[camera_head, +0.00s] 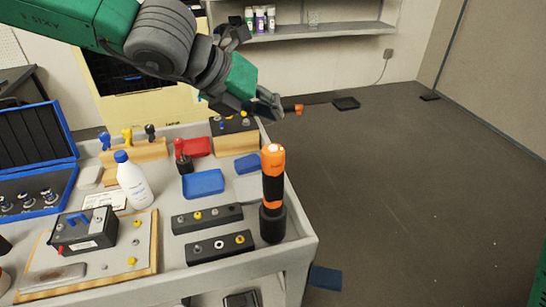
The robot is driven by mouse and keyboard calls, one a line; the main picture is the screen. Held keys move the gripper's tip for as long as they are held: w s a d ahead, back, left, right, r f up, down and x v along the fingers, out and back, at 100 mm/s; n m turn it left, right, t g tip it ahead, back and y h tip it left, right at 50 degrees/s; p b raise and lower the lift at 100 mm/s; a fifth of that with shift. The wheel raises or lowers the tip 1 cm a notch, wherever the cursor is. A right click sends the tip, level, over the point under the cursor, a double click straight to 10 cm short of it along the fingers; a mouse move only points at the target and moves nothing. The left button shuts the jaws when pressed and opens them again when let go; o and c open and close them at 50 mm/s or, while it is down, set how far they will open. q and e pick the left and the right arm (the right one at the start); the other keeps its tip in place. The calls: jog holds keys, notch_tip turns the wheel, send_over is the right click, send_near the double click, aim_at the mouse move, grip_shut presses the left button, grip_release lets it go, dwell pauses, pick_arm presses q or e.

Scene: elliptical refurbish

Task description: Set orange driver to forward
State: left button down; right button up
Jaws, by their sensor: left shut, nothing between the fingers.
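The orange driver (272,180) stands upright at the right end of the cart, with an orange top and middle and a black base. Its direction setting is too small to read. My left gripper (279,106) is shut and empty, in the air behind and above the driver in the picture, apart from it. A small orange piece shows just right of its fingertips; I cannot tell what it belongs to. My right gripper is not in view.
A blue case (35,150) stands open at left.

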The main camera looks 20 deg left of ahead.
aim_at(272, 147)
pick_arm(q)
jog(key=shift+f+b, duration=1.55)
jog(key=shift+f, duration=0.65)
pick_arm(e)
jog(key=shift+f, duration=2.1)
pick_arm(q)
jog(key=shift+f, duration=0.15)
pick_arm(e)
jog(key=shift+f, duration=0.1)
pick_arm(q)
jog(key=shift+d+f+b, duration=0.1)
jog(key=shift+f+b, duration=0.1)
jog(key=shift+b, duration=0.15)
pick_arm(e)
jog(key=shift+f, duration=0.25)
pick_arm(q)
jog(key=shift+f+b, duration=0.3)
jog(key=shift+f, duration=0.1)
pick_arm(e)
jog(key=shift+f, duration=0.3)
pick_arm(q)
jog(key=shift+s+r, duration=0.1)
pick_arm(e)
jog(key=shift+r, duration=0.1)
pick_arm(q)
jog(key=shift+r+p, duration=0.75)
jog(key=shift+p, duration=0.1)
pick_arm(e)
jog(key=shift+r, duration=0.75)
